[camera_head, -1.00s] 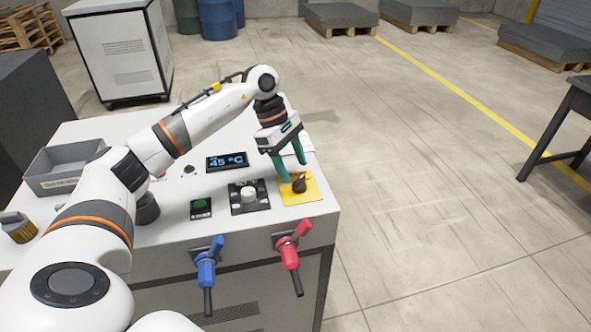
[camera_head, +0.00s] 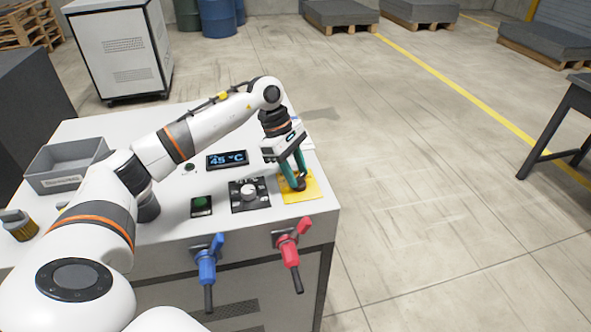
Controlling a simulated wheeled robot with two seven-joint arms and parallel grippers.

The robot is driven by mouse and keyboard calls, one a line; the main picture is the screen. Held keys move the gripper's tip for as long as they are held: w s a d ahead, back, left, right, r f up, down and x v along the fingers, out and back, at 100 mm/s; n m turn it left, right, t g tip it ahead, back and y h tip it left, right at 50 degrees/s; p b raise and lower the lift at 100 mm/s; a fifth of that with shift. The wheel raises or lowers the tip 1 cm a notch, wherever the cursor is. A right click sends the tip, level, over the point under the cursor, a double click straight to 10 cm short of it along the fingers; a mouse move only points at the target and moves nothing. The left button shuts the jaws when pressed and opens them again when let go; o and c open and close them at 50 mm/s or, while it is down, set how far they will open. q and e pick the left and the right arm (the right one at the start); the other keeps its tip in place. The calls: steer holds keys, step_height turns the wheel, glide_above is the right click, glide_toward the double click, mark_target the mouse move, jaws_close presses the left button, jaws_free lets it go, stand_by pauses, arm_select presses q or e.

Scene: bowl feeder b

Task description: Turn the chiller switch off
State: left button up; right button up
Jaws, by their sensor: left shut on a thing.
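The chiller's white cabinet top (camera_head: 165,222) carries a yellow plate (camera_head: 312,193) at its right front corner, with a dark rotary switch (camera_head: 301,186) on it. My left gripper (camera_head: 294,184) reaches down over the plate, its green fingers shut on the switch. The fingers hide most of the switch, so its pointing direction cannot be told. My right gripper is not in view.
A white knob (camera_head: 248,192) on a black plate and a green button (camera_head: 201,204) sit left of the switch. A display (camera_head: 227,160) reads 45 °C. Blue (camera_head: 206,262) and red (camera_head: 288,252) valves stick out in front. A grey bin (camera_head: 62,168) stands at left.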

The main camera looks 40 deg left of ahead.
arm_select(q)
steer(key=shift+n, duration=0.3)
steer(key=shift+b, duration=0.3)
steer(key=n+t+b, duration=0.1)
steer(key=n, duration=0.1)
steer(key=shift+s+f+n+y, duration=0.1)
steer(key=shift+s+n+y, duration=0.05)
steer(key=shift+n+y, duration=0.2)
steer(key=n+t+b, duration=0.1)
steer(key=n, duration=0.1)
steer(key=n+t+y+b, duration=0.1)
steer(key=n, duration=0.2)
steer(key=shift+s+d+n, duration=0.2)
steer(key=shift+n, duration=0.05)
steer(key=n+y+b, duration=0.1)
steer(key=n, duration=0.1)
steer(key=n+t+b, duration=0.1)
steer(key=n, duration=0.2)
steer(key=shift+d+y, duration=0.2)
steer(key=shift+y, duration=0.15)
steer(key=shift+s+d+n+y+b, duration=0.15)
steer(key=shift+n+y+b, duration=0.6)
steer(key=shift+n, duration=1.25)
steer(key=o, duration=1)
